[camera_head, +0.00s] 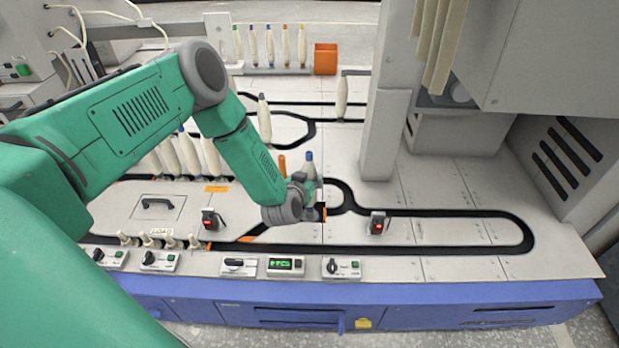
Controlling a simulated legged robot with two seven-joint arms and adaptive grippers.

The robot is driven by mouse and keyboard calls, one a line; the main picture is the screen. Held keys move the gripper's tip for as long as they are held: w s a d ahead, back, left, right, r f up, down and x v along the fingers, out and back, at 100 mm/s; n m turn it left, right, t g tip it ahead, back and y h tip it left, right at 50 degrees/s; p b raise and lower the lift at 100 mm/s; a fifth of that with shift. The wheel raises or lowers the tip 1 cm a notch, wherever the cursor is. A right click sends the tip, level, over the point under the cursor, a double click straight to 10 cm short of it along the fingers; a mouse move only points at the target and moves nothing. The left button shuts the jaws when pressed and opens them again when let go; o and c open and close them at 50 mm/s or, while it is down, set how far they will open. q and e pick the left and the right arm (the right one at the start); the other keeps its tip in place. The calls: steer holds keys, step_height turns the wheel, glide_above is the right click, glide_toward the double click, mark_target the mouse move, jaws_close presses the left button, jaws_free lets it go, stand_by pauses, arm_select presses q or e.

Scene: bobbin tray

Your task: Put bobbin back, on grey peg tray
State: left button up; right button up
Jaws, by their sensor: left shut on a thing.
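My green left arm reaches in from the left, and its left gripper (312,203) is low over the machine top near the middle. It is shut on a bobbin with a blue top (309,168), which stands roughly upright; the fingers and wrist hide its lower part. An orange-topped piece (282,164) shows just behind the wrist. At the back, a pale grey peg tray (265,71) carries several upright cream bobbins with coloured tips. My right gripper is not in view.
An orange bin (325,58) stands right of the tray. More cream bobbins stand behind my forearm (190,153) and along the black track (341,97). A grey column (385,130) rises right of the gripper. Small red-lit switches (377,222) stand near the front. The right deck is clear.

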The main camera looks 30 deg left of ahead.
arm_select(q)
steer(key=shift+f+b, duration=0.35)
steer(key=shift+f, duration=0.15)
steer(key=o, duration=0.9)
steer(key=shift+o, duration=0.2)
steer(key=p+v, duration=0.8)
steer(key=v, duration=0.3)
steer(key=shift+p, duration=0.3)
